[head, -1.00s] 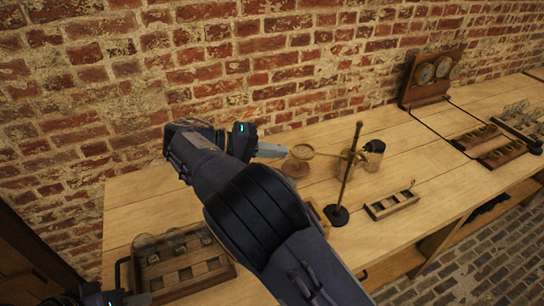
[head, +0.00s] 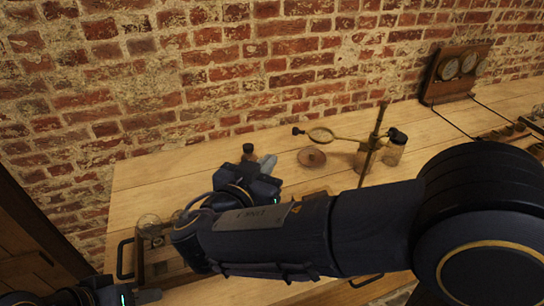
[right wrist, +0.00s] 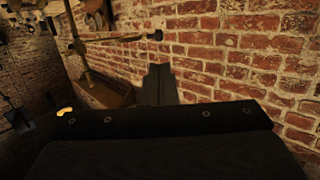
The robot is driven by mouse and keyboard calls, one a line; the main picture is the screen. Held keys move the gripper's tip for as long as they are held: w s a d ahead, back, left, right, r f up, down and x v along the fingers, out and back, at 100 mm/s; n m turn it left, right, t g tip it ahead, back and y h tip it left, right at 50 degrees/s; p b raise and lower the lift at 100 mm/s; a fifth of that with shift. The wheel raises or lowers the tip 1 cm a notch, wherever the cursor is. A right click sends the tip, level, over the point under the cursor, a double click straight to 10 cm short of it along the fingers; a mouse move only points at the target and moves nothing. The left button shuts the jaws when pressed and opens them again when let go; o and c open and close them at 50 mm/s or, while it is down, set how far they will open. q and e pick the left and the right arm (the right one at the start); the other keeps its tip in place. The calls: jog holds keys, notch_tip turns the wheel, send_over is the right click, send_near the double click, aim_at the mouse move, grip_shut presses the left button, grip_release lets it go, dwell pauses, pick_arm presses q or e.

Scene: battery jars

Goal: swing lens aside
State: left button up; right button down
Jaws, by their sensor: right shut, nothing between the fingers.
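The lens (head: 322,135) is a round brass-rimmed glass on a thin horizontal arm joined to an upright brass stand (head: 371,145). The lens hangs above and slightly right of a round wooden disc (head: 312,158) on the bench. My right gripper (head: 270,160) is shut and empty, left of the lens and apart from it. In the right wrist view its fingers (right wrist: 158,82) point toward the brick wall, with the stand (right wrist: 82,45) to their left. My arm hides the stand's base. My left gripper (head: 148,296) shows only partly at the lower left; its opening is unclear.
A jar with a dark lid (head: 394,148) is right of the stand. A wooden tray with glass jars (head: 150,226) is at the left, partly hidden. A gauge panel (head: 458,72) stands back right.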

jog(key=p+x, duration=0.3)
jog(key=x, duration=0.9)
jog(key=shift+d, duration=0.1)
jog(key=w+d+m+g+h+b, duration=0.6)
jog(key=w+d+m+g+h, duration=0.1)
jog(key=w, duration=0.8)
jog(key=shift+d+m+g+h, duration=0.3)
jog(key=shift+d+m+g, duration=0.65)
jog(key=shift+d, duration=0.95)
